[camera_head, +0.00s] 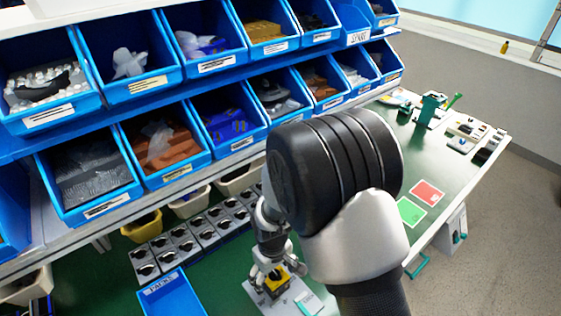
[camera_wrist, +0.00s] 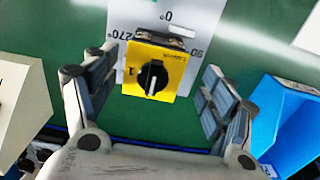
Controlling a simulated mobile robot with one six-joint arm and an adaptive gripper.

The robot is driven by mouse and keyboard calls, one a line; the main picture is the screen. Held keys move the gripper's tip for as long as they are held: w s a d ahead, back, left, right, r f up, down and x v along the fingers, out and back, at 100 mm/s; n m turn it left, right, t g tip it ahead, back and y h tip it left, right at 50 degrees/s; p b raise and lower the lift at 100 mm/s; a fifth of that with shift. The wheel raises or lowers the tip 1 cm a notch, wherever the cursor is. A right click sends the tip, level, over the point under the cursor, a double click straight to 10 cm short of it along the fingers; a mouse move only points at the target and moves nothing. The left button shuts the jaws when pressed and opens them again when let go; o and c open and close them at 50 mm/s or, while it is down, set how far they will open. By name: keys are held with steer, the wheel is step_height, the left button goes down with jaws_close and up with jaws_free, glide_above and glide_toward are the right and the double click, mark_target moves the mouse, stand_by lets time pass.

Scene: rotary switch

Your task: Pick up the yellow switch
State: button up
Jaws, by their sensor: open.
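The yellow switch (camera_wrist: 157,71) is a square yellow block with a black rotary knob. In the wrist view it sits on a white plate (camera_wrist: 205,12) marked with 0°, 90° and 270°. In the head view the yellow switch (camera_head: 276,282) shows partly, behind the fingers. My gripper (camera_wrist: 158,95) is open, with one finger to the left of the switch and one to the right. Gaps show between the fingers and the switch in the wrist view. The gripper (camera_head: 270,268) is over the switch in the head view.
A blue tray (camera_head: 172,296) lies left of the switch. Several grey switch units (camera_head: 190,238) stand in rows behind it. Blue bins (camera_head: 88,185) fill the shelves above. Green (camera_head: 410,211) and red (camera_head: 427,192) cards lie on the green bench to the right.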

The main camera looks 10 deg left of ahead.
mark_target(275, 281)
steer(key=f, duration=0.1)
steer(key=f+b, duration=0.1)
steer(key=f, duration=0.3)
steer(key=shift+w+d+b, duration=0.1)
steer(key=shift+w+b, duration=0.15)
steer(key=shift+b, duration=0.15)
steer(key=shift+r, duration=0.1)
steer(key=shift+c, duration=0.2)
steer(key=c, duration=1.2)
steer(key=shift+r, duration=0.15)
steer(key=shift+c, duration=0.2)
